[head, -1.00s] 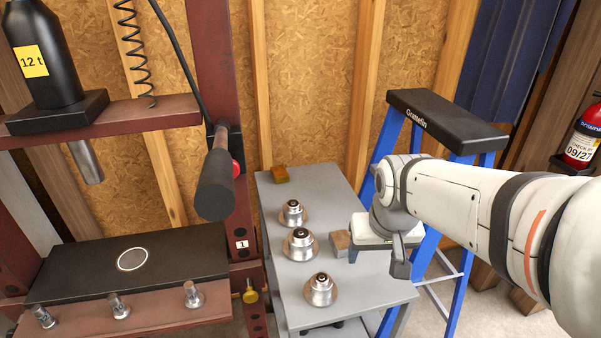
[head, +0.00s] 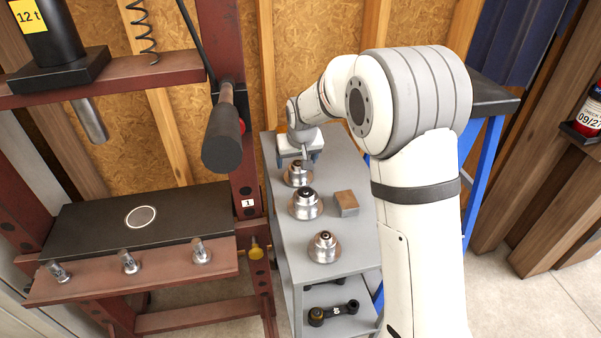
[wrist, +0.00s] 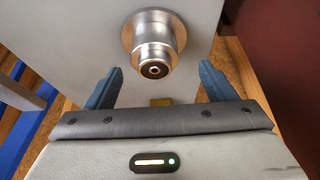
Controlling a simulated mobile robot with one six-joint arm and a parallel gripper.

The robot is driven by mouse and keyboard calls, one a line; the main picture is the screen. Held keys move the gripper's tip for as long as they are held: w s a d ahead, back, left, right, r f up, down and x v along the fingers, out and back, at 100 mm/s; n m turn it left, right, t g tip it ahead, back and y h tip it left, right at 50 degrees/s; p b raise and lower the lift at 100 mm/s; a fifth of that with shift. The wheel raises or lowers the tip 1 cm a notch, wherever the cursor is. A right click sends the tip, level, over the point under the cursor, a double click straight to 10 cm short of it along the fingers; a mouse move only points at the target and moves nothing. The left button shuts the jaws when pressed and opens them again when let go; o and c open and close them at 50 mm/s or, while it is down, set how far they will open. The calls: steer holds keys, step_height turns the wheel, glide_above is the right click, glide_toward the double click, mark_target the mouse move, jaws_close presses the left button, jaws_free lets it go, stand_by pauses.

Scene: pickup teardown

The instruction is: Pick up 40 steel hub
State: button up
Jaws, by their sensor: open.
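Three steel hubs with wide round flanges stand on the grey cart (head: 349,268): a far hub (head: 298,180), a middle hub (head: 306,205) and a near hub (head: 323,247). No size mark is readable on any of them. My gripper (head: 298,162) is over the far end of the cart, close to the far hub, which it partly hides. In the wrist view one hub (wrist: 154,42) lies ahead of my gripper (wrist: 160,72), roughly centred between its two blue fingers. The fingers are apart and hold nothing.
A small brown-grey block (head: 347,203) sits right of the middle hub. A red press frame (head: 240,160) with a dark handle (head: 221,140) stands close on the left. A dark part (head: 333,312) lies on the lower shelf.

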mark_target(298, 162)
steer(key=x, duration=0.5)
steer(key=shift+w+d+p, duration=0.25)
steer(key=shift+p, duration=0.1)
steer(key=c, duration=1.1)
steer(key=shift+c, duration=0.5)
